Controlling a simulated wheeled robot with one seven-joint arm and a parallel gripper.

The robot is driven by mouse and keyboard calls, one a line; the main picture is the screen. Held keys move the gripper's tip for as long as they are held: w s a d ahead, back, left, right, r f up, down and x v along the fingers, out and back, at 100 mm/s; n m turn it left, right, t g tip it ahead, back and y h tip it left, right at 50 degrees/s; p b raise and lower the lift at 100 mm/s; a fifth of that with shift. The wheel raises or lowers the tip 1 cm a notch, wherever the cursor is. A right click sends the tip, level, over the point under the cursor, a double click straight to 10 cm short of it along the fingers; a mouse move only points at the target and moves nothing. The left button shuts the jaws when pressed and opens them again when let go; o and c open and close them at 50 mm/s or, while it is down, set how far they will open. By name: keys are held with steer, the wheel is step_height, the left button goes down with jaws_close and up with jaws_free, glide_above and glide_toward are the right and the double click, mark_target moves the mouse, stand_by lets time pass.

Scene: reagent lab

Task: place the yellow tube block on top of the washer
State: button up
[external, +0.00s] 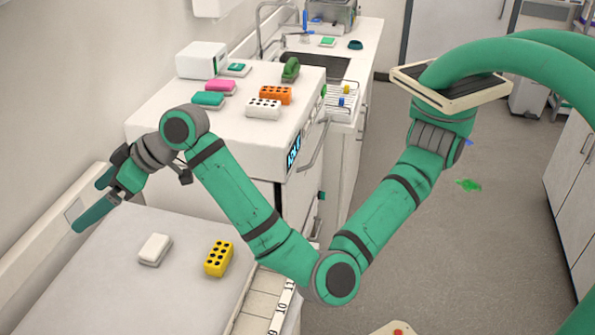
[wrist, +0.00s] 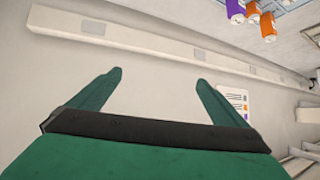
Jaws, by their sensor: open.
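The yellow tube block (external: 218,258) stands on the lower grey-white bench (external: 110,285) at the front, its dark holes facing up. The washer (external: 245,155) looks to be the white machine with a lit display on its front, behind that bench. My gripper (external: 92,200) is at the left in the external view, by the wall, above and left of the yellow block and apart from it. In the wrist view my gripper (wrist: 160,76) has its two green fingers spread with nothing between them. The yellow block does not show in the wrist view.
A white item (external: 155,250) lies left of the yellow block. A rail (wrist: 150,43) runs along the wall.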

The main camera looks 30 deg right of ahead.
steer(key=w+d+f+m+h, duration=0.1)
steer(key=w+d+f+h, duration=0.1)
steer(key=w+d+f, duration=0.2)
steer(key=m+g+h, duration=0.2)
steer(key=g+h, duration=0.2)
steer(key=h, duration=0.4)
glide_above(218, 253)
step_height(218, 253, down, 18)
step_height(218, 253, down, 4)
steer(key=shift+s+d+f, duration=0.1)
steer(key=shift+f, duration=3.05)
steer(key=c, duration=1.3)
steer(key=shift+r, duration=0.1)
